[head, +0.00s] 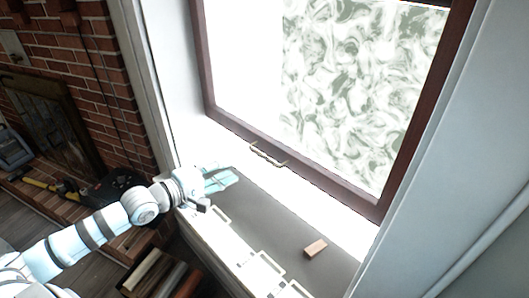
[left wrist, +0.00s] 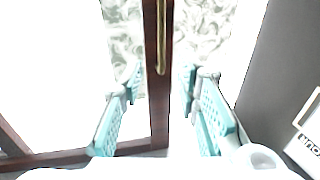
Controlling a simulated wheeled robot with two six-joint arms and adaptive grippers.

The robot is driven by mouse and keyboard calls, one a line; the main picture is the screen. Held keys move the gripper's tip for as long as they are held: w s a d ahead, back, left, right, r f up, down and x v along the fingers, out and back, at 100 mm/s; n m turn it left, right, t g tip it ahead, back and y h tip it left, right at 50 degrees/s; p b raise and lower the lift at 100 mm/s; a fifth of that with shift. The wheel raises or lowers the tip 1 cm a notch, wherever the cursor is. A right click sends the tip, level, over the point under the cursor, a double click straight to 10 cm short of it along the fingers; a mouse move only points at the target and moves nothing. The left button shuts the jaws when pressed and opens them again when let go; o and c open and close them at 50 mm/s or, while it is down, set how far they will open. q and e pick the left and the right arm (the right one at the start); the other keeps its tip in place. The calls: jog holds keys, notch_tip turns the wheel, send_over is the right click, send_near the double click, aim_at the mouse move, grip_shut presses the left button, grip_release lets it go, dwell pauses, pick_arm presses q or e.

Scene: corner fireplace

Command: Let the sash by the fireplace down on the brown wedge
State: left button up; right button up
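The sash (head: 290,175) is a dark brown wooden frame around patterned glass. Its bottom rail stands above the grey sill, with a bright gap below. A brass handle (head: 267,154) is on that rail and also shows in the left wrist view (left wrist: 160,40). The small brown wedge (head: 315,248) lies on the sill, right of the handle. My left gripper (head: 228,178) is over the sill's left part, left of and below the handle. In the left wrist view the gripper (left wrist: 161,82) has its fingers apart, with the rail showing between them. Nothing is held. My right gripper is not seen.
White-framed items (head: 262,272) line the sill's front edge. A brick fireplace (head: 85,60) is at the left, with a dark tool or case (head: 118,185) on its hearth. A box of books (head: 160,275) stands below. A pale window jamb (head: 430,170) bounds the right.

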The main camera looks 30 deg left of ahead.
aim_at(263, 155)
pick_arm(q)
jog(key=b+x, duration=0.5)
jog(key=x, duration=0.9)
jog(key=shift+f, duration=0.15)
jog(key=shift+a, duration=0.1)
grip_shut()
